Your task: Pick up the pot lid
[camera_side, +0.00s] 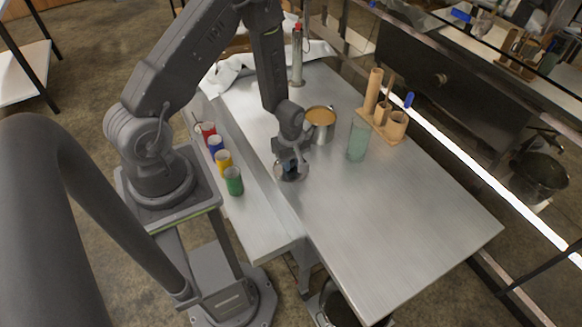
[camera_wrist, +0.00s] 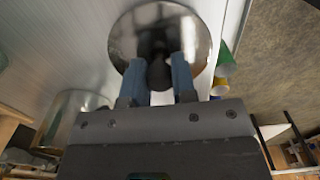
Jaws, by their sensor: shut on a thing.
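The pot lid is a shiny round metal disc with a dark knob. It shows in the wrist view (camera_wrist: 195,32) between and beyond my fingertips, and in the side view (camera_side: 291,174) under my gripper (camera_side: 290,160). My gripper's two blue-grey fingers (camera_wrist: 160,75) are shut on the lid's dark knob (camera_wrist: 158,72). The lid is at or just above the metal table; I cannot tell if it touches. The metal pot (camera_side: 321,124) stands open beside it, farther back, with amber liquid inside. Part of the pot's wall also shows at the lower left of the wrist view (camera_wrist: 68,118).
Red, blue, yellow and green cups (camera_side: 225,160) line the ledge left of the lid. A greenish glass (camera_side: 358,140) and a wooden rack (camera_side: 384,121) stand right of the pot. A tall metal cylinder (camera_side: 297,58) and white cloth (camera_side: 228,72) are at the back. The table's front right (camera_side: 400,230) is clear.

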